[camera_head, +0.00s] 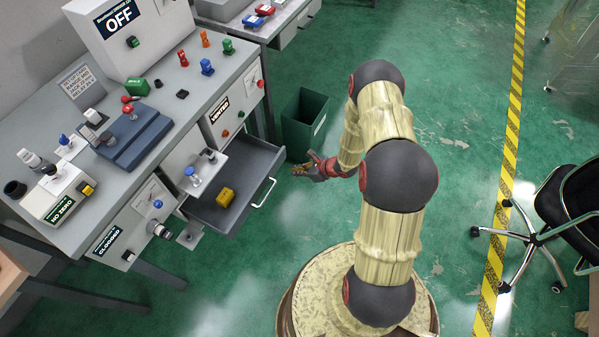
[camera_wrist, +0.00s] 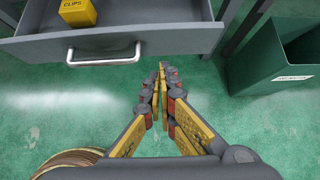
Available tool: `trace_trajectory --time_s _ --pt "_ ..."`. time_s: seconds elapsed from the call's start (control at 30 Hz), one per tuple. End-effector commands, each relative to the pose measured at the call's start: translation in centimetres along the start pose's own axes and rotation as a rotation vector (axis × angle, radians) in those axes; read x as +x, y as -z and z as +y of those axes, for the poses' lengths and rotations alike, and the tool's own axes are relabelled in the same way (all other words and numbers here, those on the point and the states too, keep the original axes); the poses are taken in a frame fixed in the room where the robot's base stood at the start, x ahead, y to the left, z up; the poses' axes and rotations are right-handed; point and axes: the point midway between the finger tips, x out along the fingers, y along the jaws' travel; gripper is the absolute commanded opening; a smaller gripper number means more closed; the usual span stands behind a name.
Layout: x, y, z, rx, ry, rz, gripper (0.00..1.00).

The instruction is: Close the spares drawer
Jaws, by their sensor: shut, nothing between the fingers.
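The spares drawer (camera_head: 238,177) is pulled out from the front of the grey workbench. A yellow box (camera_head: 225,197) lies inside it; in the wrist view this box (camera_wrist: 78,12) reads "CLIPS". The drawer's front panel (camera_wrist: 180,38) and its silver bar handle (camera_wrist: 104,60) show at the top of the wrist view. My gripper (camera_head: 299,170) is shut and empty, in front of the drawer and to the right of the handle. In the wrist view its fingertips (camera_wrist: 161,68) are together just below the drawer front, apart from the handle.
A green bin (camera_head: 305,125) stands on the floor right of the drawer, near my gripper; it also shows in the wrist view (camera_wrist: 275,65). The bench top (camera_head: 190,90) holds machines and coloured parts. A black chair (camera_head: 570,205) stands far right. The floor before the drawer is clear.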

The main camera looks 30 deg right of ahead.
Motion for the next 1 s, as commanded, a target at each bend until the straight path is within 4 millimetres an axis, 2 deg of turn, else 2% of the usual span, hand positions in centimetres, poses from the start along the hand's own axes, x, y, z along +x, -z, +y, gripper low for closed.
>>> trace_trajectory --time_s 0.03,0.27,0.4,0.63,1.0 --pt "1.3 0.2 0.2 -0.002 -0.004 0.001 0.0" --pt "5.7 0.2 0.2 -0.002 -0.003 0.001 0.0" --pt "7.1 -1.5 0.1 -0.005 -0.002 -0.001 0.0" --pt "8.2 -2.7 0.1 -0.002 -0.001 0.0 0.0" --pt "8.2 -2.9 0.1 -0.001 -0.001 0.0 0.0"
